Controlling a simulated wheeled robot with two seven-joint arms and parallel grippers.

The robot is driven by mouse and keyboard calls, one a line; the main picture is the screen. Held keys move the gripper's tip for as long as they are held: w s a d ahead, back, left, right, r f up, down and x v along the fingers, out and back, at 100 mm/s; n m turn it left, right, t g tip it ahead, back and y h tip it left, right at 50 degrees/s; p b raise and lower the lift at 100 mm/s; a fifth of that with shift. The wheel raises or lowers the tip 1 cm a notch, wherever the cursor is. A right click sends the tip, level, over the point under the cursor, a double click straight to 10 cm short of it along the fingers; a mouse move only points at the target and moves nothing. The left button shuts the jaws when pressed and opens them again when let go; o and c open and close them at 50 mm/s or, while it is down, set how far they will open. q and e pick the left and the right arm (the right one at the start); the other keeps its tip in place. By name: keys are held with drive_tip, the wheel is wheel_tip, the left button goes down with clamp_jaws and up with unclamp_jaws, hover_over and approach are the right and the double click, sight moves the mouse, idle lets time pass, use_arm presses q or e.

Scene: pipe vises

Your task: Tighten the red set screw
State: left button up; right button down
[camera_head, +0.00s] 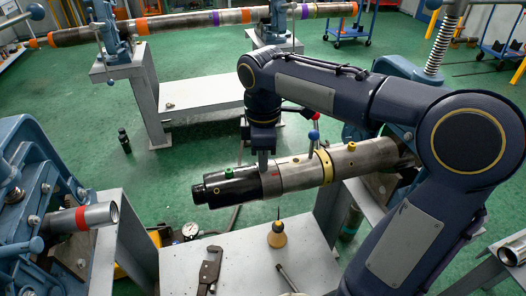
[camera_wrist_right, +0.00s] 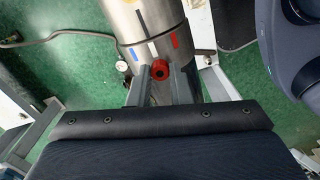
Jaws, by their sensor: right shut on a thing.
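The red set screw (camera_wrist_right: 160,70) shows in the right wrist view as a red head with a dark centre, on top of a steel pipe coupling (camera_wrist_right: 150,25). My right gripper (camera_wrist_right: 160,78) is shut on it, with one grey finger on each side. In the head view my right gripper (camera_head: 265,165) points down onto the coupling (camera_head: 297,172), beside the black end piece (camera_head: 227,187). The screw is mostly hidden by the fingers there. White, red and blue marks lie on the coupling near the screw in the wrist view. My left gripper is not in view.
A green knob (camera_head: 230,171), a blue-topped pin (camera_head: 313,140) and a yellow knob (camera_head: 351,146) stand on the same pipe. The grey bench below holds a wrench (camera_head: 209,270) and a wooden-based spike (camera_head: 277,236). A blue vise (camera_head: 35,180) is at left.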

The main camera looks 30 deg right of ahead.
drive_tip(key=c, duration=1.3)
unclamp_jaws()
wheel_tip(320, 180, up, 7)
drive_tip(key=shift+r+p, duration=0.15)
drive_tip(key=shift+p, duration=0.5)
drive_tip(key=shift+r, duration=0.25)
